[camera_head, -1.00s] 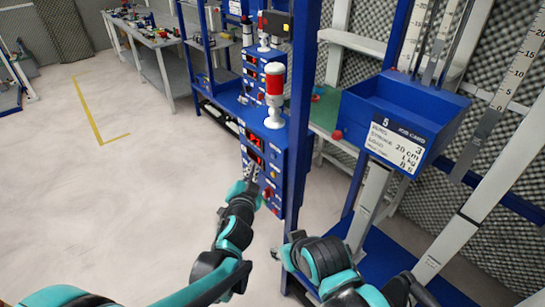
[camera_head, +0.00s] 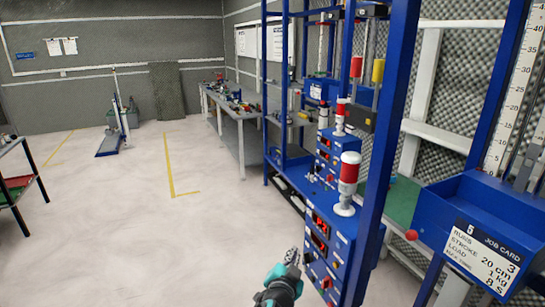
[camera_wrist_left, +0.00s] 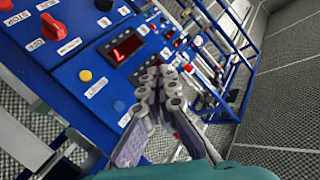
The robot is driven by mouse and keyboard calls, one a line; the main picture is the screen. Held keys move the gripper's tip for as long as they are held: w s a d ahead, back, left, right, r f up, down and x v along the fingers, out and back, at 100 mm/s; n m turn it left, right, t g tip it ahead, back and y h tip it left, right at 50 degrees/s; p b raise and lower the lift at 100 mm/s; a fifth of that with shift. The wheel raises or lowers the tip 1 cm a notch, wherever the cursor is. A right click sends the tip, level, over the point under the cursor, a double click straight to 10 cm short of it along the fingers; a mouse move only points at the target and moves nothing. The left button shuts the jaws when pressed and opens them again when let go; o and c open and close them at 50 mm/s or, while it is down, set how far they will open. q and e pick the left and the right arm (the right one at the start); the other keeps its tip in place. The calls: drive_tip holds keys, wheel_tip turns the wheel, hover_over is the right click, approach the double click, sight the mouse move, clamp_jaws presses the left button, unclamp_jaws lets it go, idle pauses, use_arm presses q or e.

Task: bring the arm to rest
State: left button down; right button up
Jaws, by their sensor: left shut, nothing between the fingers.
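My left gripper (camera_head: 292,258) shows at the bottom of the head view, beside the front of the blue control box (camera_head: 345,248). The left wrist view shows its grey linked fingers (camera_wrist_left: 160,88) drawn together, with nothing between them. Behind the fingers lie the blue panel (camera_wrist_left: 70,75), a lit red display (camera_wrist_left: 127,47) and a red knob (camera_wrist_left: 53,27). I cannot tell whether the fingertips touch the panel. Most of my left arm is below the head view. My right gripper is out of view.
A red-topped signal lamp (camera_head: 349,172) stands on the box, beside a blue upright post (camera_head: 385,130). A blue tray with a job card (camera_head: 487,258) is at the right. A workbench (camera_head: 241,135) stands farther back.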

use_arm(q)
drive_tip(key=s+a+f+n+g+y, duration=0.1)
drive_tip(key=s+a+n+g+y, duration=0.3)
drive_tip(key=a, duration=0.7)
drive_tip(key=s+a+n+y, duration=0.1)
drive_tip(key=s+a+n, duration=0.3)
drive_tip(key=a, duration=0.6)
drive_tip(key=s+a+f+n+g, duration=0.1)
drive_tip(key=s+a+f+g, duration=0.1)
drive_tip(key=s, duration=0.6)
drive_tip(key=s+a+f+n+g, duration=0.1)
drive_tip(key=s+a+f, duration=0.2)
drive_tip(key=s+a, duration=0.2)
drive_tip(key=s, duration=0.3)
drive_tip(key=shift+s+f+g, duration=0.35)
drive_tip(key=shift+s+g, duration=0.05)
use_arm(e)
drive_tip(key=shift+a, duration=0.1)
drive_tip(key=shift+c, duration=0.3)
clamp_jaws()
